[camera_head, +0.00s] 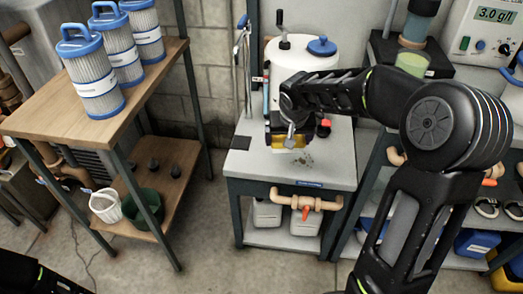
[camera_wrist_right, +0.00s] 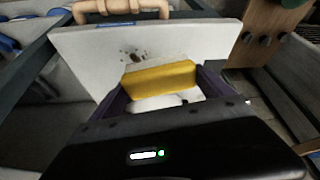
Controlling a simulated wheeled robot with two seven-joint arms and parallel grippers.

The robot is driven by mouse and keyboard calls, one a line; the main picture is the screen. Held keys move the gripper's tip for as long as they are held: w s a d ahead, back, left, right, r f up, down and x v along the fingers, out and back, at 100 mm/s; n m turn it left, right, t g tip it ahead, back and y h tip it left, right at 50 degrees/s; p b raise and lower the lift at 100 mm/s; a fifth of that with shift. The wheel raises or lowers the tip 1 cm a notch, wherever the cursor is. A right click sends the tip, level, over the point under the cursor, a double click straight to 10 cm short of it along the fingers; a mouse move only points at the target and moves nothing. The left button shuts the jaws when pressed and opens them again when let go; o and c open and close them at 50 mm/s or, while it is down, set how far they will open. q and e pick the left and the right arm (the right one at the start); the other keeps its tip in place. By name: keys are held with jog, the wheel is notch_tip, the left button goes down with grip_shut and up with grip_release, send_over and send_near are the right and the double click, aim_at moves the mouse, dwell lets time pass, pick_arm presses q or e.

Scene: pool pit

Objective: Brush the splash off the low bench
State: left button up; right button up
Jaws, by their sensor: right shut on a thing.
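The low bench (camera_head: 240,168) has a pale grey top and dark legs in the middle of the head view. The splash (camera_head: 305,160) is a patch of small dark brown spots on its top, near the front middle; it also shows in the wrist view (camera_wrist_right: 130,57). My right gripper (camera_head: 289,138) points down over the bench, just behind the splash. My left gripper is out of view.
A wooden shelf with blue-capped filters (camera_head: 96,92) stands left.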

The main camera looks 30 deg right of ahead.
pick_arm(q)
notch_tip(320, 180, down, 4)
jog(key=b, duration=0.2)
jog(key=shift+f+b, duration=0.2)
jog(key=shift+b, duration=0.15)
pick_arm(e)
jog(key=s+d+f+m, duration=0.1)
jog(key=d+f, duration=0.2)
jog(key=d, duration=0.2)
jog(key=shift+d+m+h, duration=0.3)
jog(key=shift+d+m, duration=0.1)
jog(key=shift+s, duration=0.1)
